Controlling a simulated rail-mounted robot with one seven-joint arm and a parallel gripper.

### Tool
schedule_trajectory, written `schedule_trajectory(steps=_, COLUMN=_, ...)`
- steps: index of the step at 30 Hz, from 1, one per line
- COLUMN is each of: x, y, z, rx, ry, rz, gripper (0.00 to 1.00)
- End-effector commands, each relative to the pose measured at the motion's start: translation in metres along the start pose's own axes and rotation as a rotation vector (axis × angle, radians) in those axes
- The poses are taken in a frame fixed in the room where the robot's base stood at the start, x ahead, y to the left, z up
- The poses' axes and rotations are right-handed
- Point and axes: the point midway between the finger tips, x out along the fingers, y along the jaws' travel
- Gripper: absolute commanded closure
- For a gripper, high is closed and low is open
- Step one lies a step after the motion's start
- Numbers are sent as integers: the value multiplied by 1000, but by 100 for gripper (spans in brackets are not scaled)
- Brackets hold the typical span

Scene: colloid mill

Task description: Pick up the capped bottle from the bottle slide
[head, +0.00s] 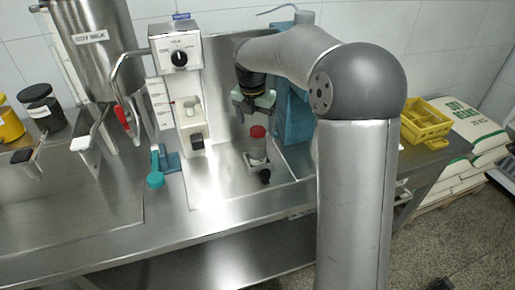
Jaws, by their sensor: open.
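The capped bottle (258,147) is small and clear-grey with a red cap. It stands upright on the bottle slide (251,165), a small grey piece with a black knob (265,177) in front, on the steel worktop. My gripper (255,114) is above the bottle in the head view, pointing down. Its jaws are open and empty, with the red cap just below them. I cannot tell the exact gap between the fingertips and the cap.
A white machine with a dial (179,58) stands left of the bottle. A teal press-like item (163,167) is at its foot. A blue-teal housing (291,110) stands close behind right. A yellow crate (425,122) is far right. The worktop's front is clear.

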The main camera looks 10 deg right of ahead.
Motion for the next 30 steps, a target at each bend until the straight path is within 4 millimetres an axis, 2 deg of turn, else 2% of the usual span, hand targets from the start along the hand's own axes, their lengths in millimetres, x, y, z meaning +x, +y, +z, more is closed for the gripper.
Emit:
schedule_trajectory(steps=8, x=21, y=0, z=-1, rx=1, ry=2, rz=0, gripper=22)
schedule_trajectory(steps=16, x=59, y=-2, z=-2, rx=0, ry=2, rz=-1, gripper=22)
schedule_trajectory(steps=25, x=66, y=-2, z=-2, rx=0, ry=0, rz=1, gripper=22)
schedule_trajectory(steps=26, x=66, y=-2, z=-2, rx=1, ry=0, rz=1, gripper=28)
schedule_trajectory(steps=30, x=66, y=-2, z=-2, rx=1, ry=0, rz=1, gripper=67)
